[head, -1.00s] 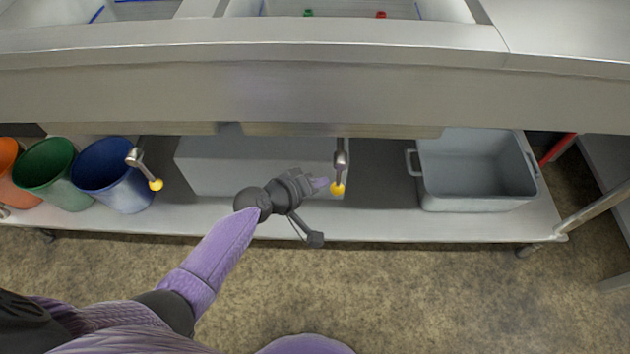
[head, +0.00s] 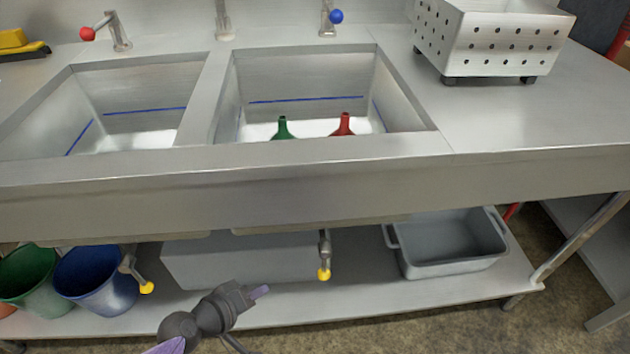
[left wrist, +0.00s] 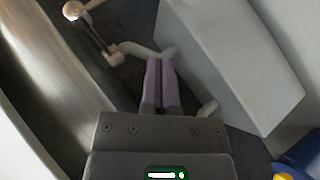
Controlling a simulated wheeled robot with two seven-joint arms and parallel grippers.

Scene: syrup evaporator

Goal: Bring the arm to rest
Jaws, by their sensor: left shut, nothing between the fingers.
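My left gripper (head: 259,292) is low in front of the sink bench, at the height of the lower shelf (head: 400,298). In the left wrist view its two purple fingers (left wrist: 161,80) lie together, shut with nothing between them. In the head view a yellow-ended drain lever (head: 324,262) hangs under the right basin, to the right of the fingertips and apart from them. A second yellow-ended lever (head: 136,272) hangs under the left basin. My right gripper is not in view.
A grey box (head: 235,258), a blue bucket (head: 95,282), a green bucket (head: 28,280) and a grey tub (head: 450,245) stand on the lower shelf. The right basin (head: 300,80) holds a green and a red item. A perforated metal box (head: 490,40) stands on the counter.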

